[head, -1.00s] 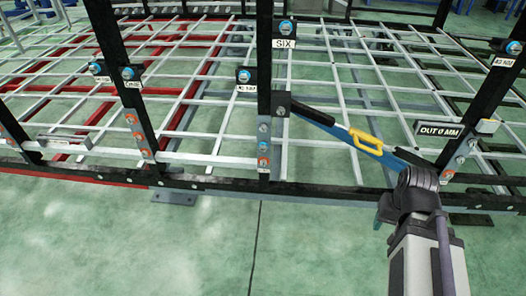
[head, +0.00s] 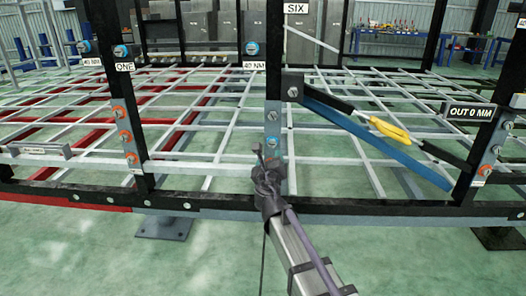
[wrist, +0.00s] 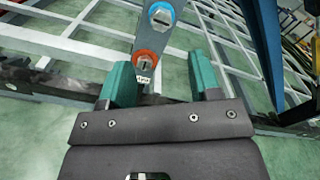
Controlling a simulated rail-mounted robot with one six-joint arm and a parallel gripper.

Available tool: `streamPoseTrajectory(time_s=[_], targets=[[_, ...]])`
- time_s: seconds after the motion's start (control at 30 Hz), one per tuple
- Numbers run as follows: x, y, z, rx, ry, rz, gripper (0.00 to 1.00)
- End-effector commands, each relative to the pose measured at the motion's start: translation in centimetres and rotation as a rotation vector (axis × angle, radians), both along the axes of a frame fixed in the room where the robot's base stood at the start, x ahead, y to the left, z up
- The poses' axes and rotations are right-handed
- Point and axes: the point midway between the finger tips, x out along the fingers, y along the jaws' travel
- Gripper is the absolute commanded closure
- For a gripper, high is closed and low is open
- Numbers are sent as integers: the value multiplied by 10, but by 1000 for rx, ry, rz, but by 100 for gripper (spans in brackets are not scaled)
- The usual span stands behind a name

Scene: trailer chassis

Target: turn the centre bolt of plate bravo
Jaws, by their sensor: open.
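A grey bolt plate (head: 271,126) is on the post under the sign SIX. It carries a silver bolt (head: 272,115) above a blue-ringed bolt (head: 272,142); its lower end is hidden behind my arm. In the wrist view, a blue-ringed bolt (wrist: 161,17) sits above an orange-ringed bolt (wrist: 146,60). A small label (wrist: 143,77) under them is too blurred to read, so I cannot tell which plate is bravo. My gripper (wrist: 162,76) is open and empty, its green fingers apart below the bolts. In the head view my gripper (head: 262,158) is in front of the plate's lower end.
A left plate (head: 127,141) has several orange-ringed bolts, and another plate (head: 485,160) is on the right post. The chassis's black lower rail (head: 360,206) runs across the front.

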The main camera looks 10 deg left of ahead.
Motion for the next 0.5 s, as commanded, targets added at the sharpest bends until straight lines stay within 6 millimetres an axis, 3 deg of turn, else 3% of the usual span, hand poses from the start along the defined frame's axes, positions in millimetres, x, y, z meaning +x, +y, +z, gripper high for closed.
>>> streamPoseTrajectory(time_s=[0.23, 0.5], targets=[[18, 0, 0, 4, 1, -4, 43], [81, 4, -1, 6, 2, -5, 43]])
